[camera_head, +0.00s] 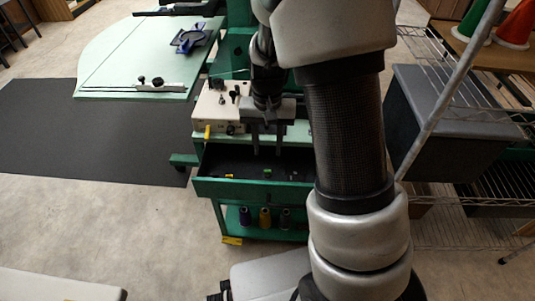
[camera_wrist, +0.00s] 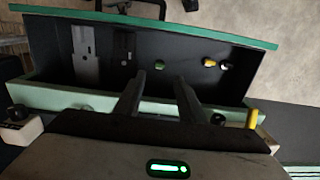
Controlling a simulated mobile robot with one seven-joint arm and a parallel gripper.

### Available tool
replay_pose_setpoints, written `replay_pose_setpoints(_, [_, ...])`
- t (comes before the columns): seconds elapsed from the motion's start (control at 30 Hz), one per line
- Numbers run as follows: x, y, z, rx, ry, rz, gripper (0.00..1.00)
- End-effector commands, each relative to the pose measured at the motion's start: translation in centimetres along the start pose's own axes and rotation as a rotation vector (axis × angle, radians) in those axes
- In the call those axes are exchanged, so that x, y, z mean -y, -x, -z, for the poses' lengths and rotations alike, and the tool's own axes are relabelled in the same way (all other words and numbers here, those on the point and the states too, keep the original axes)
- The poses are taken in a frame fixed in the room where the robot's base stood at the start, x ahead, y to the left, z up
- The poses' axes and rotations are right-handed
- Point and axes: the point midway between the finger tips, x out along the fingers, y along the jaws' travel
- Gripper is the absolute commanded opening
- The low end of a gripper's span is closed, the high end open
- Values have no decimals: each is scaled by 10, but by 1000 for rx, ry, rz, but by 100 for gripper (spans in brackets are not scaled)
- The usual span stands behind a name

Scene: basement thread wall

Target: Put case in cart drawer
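The green cart's drawer (camera_head: 248,189) is pulled open, with a dark interior; its inside also fills much of the wrist view (camera_wrist: 185,45). My gripper (camera_head: 267,150) points down over the rear of the drawer. In the wrist view its two fingers (camera_wrist: 159,98) stand apart with nothing seen between them. Small pieces lie in the drawer: a green one (camera_wrist: 160,65), a yellow-and-white one (camera_wrist: 209,62) and a dark one (camera_wrist: 227,65). A flat grey metal piece (camera_wrist: 87,55) lies at the drawer's left in the wrist view. I cannot tell which thing, if any, is the case.
A cream box with knobs (camera_head: 217,108) sits on the cart top left of my gripper. Thread spools (camera_head: 265,217) stand on the lower shelf. A pale green table (camera_head: 135,60) is at upper left, and a wire rack with a grey bin (camera_head: 445,115) is at right.

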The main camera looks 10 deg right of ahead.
Motion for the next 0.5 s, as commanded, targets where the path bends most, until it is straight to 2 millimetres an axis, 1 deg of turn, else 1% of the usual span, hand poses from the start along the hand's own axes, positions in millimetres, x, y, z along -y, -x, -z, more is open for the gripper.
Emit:
replay_pose_setpoints(0.03, [0, 10, 1, -3, 1, 1, 36])
replay_pose_setpoints(0.17, [0, 20, 0, -1, 0, 1, 36])
replay_pose_setpoints(0.27, [0, 35, -3, -14, 6, 14, 36])
replay_pose_setpoints(0.37, [-1, 66, -13, -49, 31, 47, 36])
replay_pose_setpoints(0.4, [-2, 82, -20, -72, 44, 64, 36])
replay_pose_setpoints(0.47, [-5, 109, -33, -111, 72, 90, 36])
replay_pose_setpoints(0.5, [-9, 127, -44, -140, 92, 104, 36])
